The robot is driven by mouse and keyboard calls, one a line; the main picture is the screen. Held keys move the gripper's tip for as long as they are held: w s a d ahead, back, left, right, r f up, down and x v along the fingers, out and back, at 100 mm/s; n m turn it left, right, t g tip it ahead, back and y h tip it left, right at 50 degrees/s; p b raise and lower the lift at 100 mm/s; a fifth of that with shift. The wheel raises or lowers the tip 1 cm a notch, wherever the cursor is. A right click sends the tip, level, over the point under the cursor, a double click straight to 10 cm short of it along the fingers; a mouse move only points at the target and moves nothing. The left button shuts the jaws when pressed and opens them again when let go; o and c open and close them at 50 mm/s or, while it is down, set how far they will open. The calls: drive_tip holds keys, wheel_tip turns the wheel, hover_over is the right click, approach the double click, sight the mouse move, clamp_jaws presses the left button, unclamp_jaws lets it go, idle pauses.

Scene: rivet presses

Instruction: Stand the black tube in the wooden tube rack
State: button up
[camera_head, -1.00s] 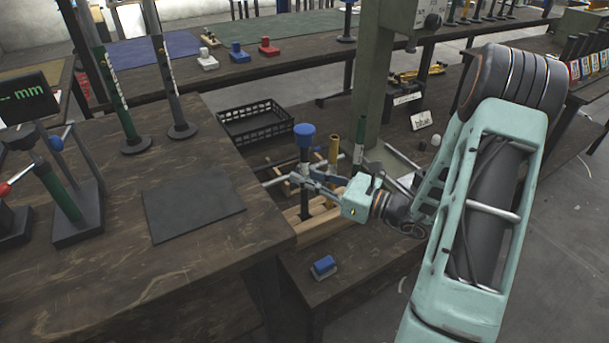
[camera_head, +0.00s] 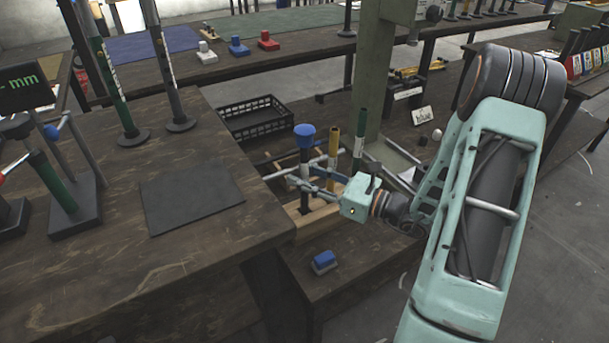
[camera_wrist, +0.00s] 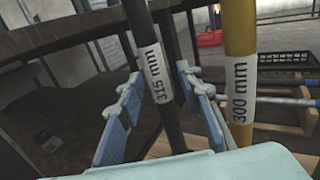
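The black tube (camera_head: 306,158), with a blue top, stands upright in the wooden tube rack (camera_head: 314,222). In the wrist view the black tube (camera_wrist: 166,92) carries a "315 mm" label. My gripper (camera_head: 304,180) is around the tube above the rack. In the wrist view the fingers of my gripper (camera_wrist: 163,100) are spread, one on each side of the tube, with visible gaps. A yellow tube (camera_head: 333,148) labelled "300 mm" stands just right of it, and also shows in the wrist view (camera_wrist: 239,50). The tube's lower end is partly hidden by the rack.
A green tube (camera_head: 359,140) stands right of the yellow one, near the grey press column (camera_head: 385,75). A black crate (camera_head: 255,118) is behind. The nearer table (camera_head: 190,270) rises at left. A blue-topped block (camera_head: 324,261) lies in front of the rack.

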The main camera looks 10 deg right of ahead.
drive_tip(key=v, duration=1.2)
idle(0.4)
